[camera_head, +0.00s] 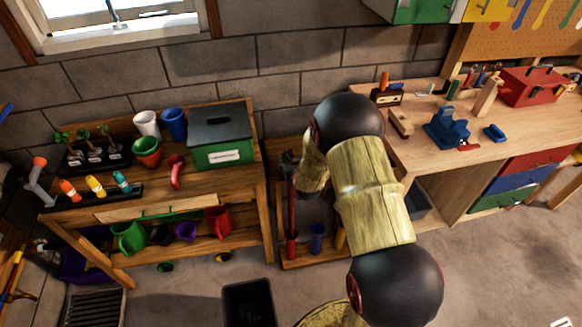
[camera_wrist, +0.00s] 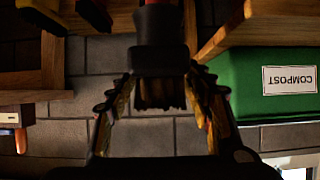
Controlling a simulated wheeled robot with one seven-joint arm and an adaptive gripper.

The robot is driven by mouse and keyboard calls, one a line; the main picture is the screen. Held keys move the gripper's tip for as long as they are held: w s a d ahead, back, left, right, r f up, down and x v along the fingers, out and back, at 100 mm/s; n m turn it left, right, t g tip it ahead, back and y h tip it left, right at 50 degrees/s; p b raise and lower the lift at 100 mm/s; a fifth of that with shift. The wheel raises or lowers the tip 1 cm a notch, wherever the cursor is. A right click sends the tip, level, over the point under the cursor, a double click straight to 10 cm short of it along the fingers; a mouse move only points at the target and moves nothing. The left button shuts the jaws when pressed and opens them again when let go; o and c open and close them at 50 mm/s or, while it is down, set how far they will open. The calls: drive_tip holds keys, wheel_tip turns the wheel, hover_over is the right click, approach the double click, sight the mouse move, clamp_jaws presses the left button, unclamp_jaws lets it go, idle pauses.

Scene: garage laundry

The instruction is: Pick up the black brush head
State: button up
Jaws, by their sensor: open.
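The black brush head (camera_wrist: 160,62) is in the middle of the wrist view, with dark bristles pointing towards my gripper and a bit of red handle above it. My gripper (camera_wrist: 160,88) is open, with one finger on each side of the bristle end. A dark gap shows beside the bristles, and I see no clear grip. In the head view, a red handle (camera_head: 292,205) stands upright in the wooden rack beside my arm. The dark shape at its top is small, and I cannot tell brush head from gripper there.
A green compost bin (camera_head: 221,140) stands on the wooden shelf left of the rack; it also shows in the wrist view (camera_wrist: 246,86). A workbench (camera_head: 500,155) with tools is on the right. A black bin (camera_head: 249,305) stands on the floor in front.

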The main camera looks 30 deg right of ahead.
drive_tip(key=x, duration=0.2)
drive_tip(key=shift+w+f, duration=0.15)
drive_tip(key=shift+f, duration=0.1)
drive_tip(key=shift+w, duration=0.2)
drive_tip(key=c, duration=0.3)
drive_tip(key=c, duration=1)
